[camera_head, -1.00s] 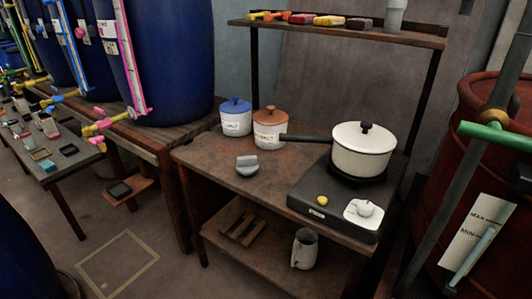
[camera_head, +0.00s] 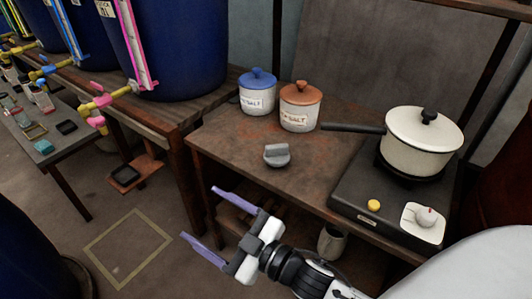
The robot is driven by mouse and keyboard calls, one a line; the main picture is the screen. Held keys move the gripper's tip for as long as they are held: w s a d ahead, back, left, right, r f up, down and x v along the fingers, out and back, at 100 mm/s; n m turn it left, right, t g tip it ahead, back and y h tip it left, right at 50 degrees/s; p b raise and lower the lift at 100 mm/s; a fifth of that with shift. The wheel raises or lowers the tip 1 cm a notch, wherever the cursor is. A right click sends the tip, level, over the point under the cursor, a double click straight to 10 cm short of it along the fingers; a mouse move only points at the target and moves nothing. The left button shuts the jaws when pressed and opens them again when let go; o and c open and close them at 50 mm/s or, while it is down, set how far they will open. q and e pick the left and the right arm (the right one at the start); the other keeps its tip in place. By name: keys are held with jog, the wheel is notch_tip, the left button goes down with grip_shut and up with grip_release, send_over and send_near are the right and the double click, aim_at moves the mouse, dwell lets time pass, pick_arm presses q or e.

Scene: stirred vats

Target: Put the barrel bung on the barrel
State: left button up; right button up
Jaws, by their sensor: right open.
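A small grey bung-like piece with a raised grip (camera_head: 277,155) sits on the rusty brown table (camera_head: 232,143), near its front edge; I take it to be the barrel bung. My right gripper (camera_head: 200,213) is open and empty, its two purple fingers pointing left. It is in front of the table, below and left of the grey piece and apart from it. My left gripper is not in view. Large blue barrels (camera_head: 180,45) stand on a wooden bench at the upper left. I cannot tell which barrel is the task's.
A blue-lidded jar (camera_head: 257,95) and an orange-lidded jar (camera_head: 300,108) stand behind the grey piece. A lidded white pot (camera_head: 423,140) sits on a hotplate (camera_head: 350,205) at the right, its handle reaching left. A mug (camera_head: 331,243) is on the lower shelf.

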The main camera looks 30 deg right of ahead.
jog(key=a+r+n+g+y, duration=0.5)
jog(key=a+r+n+y, duration=0.4)
jog(key=r+n, duration=0.35)
jog(key=n+g+h, duration=0.7)
jog(key=n+h, duration=0.3)
jog(key=h, duration=0.8)
send_near(277, 146)
jog(key=shift+m, duration=0.25)
jog(key=x, duration=0.3)
jog(key=b+x, duration=0.1)
jog(key=x, duration=0.1)
jog(key=shift+d+f, duration=0.1)
jog(key=shift+d, duration=0.35)
jog(key=x, duration=0.5)
jog(key=shift+w+a+f+b, duration=0.1)
jog(key=shift+a+f+b, duration=0.2)
jog(key=shift+a+b, duration=0.05)
